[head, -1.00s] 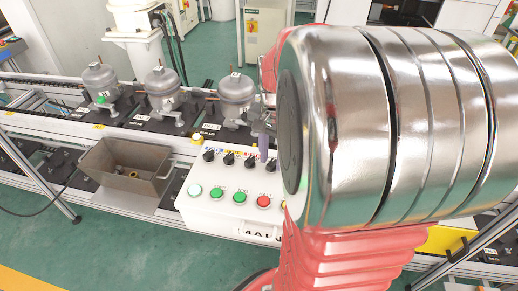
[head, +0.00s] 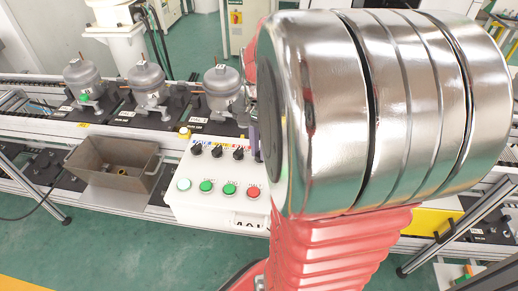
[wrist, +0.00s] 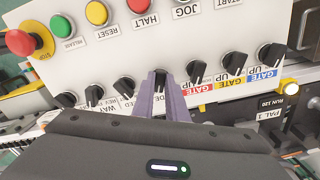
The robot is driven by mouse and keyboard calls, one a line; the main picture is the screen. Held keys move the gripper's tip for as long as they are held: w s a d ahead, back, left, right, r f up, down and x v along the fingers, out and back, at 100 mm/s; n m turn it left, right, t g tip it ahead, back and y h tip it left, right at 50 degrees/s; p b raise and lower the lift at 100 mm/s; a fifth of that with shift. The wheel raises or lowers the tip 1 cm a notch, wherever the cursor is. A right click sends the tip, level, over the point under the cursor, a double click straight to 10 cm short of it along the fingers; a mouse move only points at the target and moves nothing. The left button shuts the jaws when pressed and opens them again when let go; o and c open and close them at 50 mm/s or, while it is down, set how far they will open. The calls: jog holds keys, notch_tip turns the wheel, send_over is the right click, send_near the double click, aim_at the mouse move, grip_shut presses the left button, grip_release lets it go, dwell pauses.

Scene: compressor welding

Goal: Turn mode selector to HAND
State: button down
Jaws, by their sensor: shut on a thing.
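The white control box (head: 200,207) carries a row of black selector knobs above a row of buttons. In the wrist view its panel (wrist: 200,35) appears upside down. My gripper (wrist: 160,88) has purple fingers closed on the sides of one black selector knob (wrist: 160,80) near the middle of the row. In the head view my arm covers the right part of the box, and only a sliver of a purple finger shows.
Close beside the held knob are a black knob (wrist: 125,87) on the left and another (wrist: 197,71) on the right. A red emergency stop (wrist: 20,42) stands out at the panel's left. A metal bin (head: 118,166) and several compressors (head: 146,90) are left of my arm.

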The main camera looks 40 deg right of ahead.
jog(key=shift+d, duration=0.15)
jog(key=shift+n, duration=1.6)
jog(key=n, duration=0.5)
jog(key=shift+d+n, duration=0.1)
jog(key=shift+n, duration=0.3)
jog(key=c, duration=1.8)
grip_release()
jog(key=shift+o, duration=0.2)
jog(key=shift+r, duration=0.15)
